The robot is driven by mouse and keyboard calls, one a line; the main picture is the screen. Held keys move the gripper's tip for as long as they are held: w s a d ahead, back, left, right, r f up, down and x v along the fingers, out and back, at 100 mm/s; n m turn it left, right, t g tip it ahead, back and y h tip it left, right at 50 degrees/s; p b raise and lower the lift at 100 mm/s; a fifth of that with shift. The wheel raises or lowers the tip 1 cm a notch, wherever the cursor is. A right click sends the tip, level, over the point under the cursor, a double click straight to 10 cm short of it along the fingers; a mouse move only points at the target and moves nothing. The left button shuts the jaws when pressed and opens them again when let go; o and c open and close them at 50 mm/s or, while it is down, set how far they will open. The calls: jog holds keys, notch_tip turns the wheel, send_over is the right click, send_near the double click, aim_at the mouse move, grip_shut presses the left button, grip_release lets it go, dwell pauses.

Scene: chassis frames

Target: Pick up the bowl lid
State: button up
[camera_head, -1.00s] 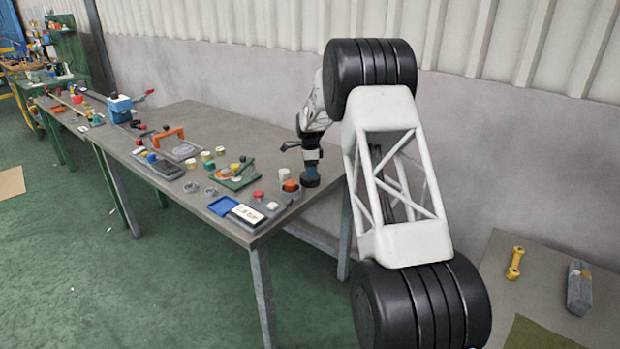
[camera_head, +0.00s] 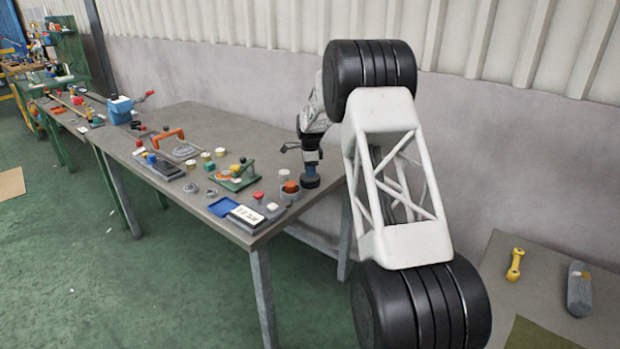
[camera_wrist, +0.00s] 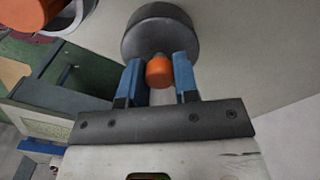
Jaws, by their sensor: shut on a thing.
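The bowl lid (camera_wrist: 160,30) is a dark grey round piece with an orange knob (camera_wrist: 159,72), at the top middle of the wrist view. My gripper (camera_wrist: 160,64) has its two blue fingers shut on the knob, one on each side. In the head view the dark round lid (camera_head: 310,182) sits directly under my gripper (camera_head: 312,166), at the right end of the long workbench (camera_head: 215,118). I cannot tell whether the lid is raised off what is below it. No separate bowl shows.
An orange-topped item (camera_head: 291,187) stands close left of the lid. A blue tray (camera_head: 223,207), a green-based fixture (camera_head: 238,177) and several small pieces lie further left. The bench behind the gripper is clear up to the grey wall (camera_head: 240,80).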

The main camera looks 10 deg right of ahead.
jog(key=shift+r, duration=0.15)
jog(key=shift+r, duration=0.45)
jog(key=shift+s+r, duration=0.25)
jog(key=shift+r, duration=0.35)
jog(key=shift+s+r, duration=0.2)
jog(key=shift+r, duration=0.4)
jog(key=s+r, duration=0.1)
jog(key=s, duration=1.4)
jog(key=shift+d+r, duration=0.2)
jog(key=shift+d, duration=0.1)
jog(key=w+a+r, duration=0.5)
jog(key=w+a, duration=0.3)
jog(key=shift+a+r, duration=0.3)
jog(key=shift+a, duration=0.1)
jog(key=shift+s+f, duration=0.1)
jog(key=shift+f, duration=0.05)
